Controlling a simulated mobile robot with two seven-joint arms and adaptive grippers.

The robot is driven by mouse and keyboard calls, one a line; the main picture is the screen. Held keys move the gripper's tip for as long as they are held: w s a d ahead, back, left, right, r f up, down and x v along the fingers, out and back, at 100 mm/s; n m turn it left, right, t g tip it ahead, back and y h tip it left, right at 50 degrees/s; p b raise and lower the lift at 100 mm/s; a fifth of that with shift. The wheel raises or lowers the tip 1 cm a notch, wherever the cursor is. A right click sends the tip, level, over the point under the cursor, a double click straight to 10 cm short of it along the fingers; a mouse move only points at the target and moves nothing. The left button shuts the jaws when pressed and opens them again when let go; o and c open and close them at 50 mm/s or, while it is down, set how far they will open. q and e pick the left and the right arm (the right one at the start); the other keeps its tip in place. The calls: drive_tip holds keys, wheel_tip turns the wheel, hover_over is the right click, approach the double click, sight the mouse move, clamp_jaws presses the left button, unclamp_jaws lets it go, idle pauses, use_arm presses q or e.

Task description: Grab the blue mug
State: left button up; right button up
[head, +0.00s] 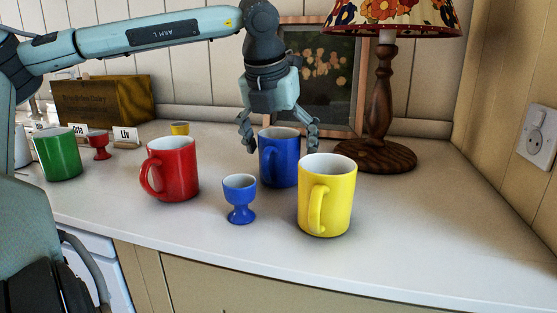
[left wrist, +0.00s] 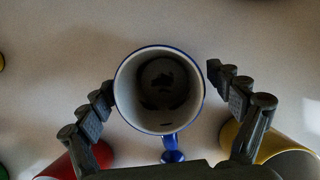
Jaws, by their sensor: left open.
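The blue mug (head: 280,160) stands upright on the white worktop, partly behind the yellow mug. My left gripper (head: 279,142) points down over it with its fingers spread, one on each side of the mug. In the left wrist view the blue mug (left wrist: 160,90) is seen from above, with its white inside and blue rim between the two open fingertips (left wrist: 161,84). The left fingertip is very close to the rim, and I cannot tell if it touches. A clearer gap shows at the right fingertip. My right gripper is not in view.
A yellow mug (head: 328,200) and a blue egg cup (head: 240,200) stand in front. A red mug (head: 172,168) and a green mug (head: 57,154) stand left. A lamp (head: 378,150) and a picture frame (head: 318,80) are behind. The worktop at right is clear.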

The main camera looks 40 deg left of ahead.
use_arm(q)
drive_tip(key=shift+w+a+f, duration=0.15)
drive_tip(key=shift+w+f, duration=0.1)
drive_tip(key=shift+f, duration=0.35)
drive_tip(key=c, duration=1.6)
drive_tip(key=shift+o, duration=0.2)
drive_tip(key=shift+r, duration=0.1)
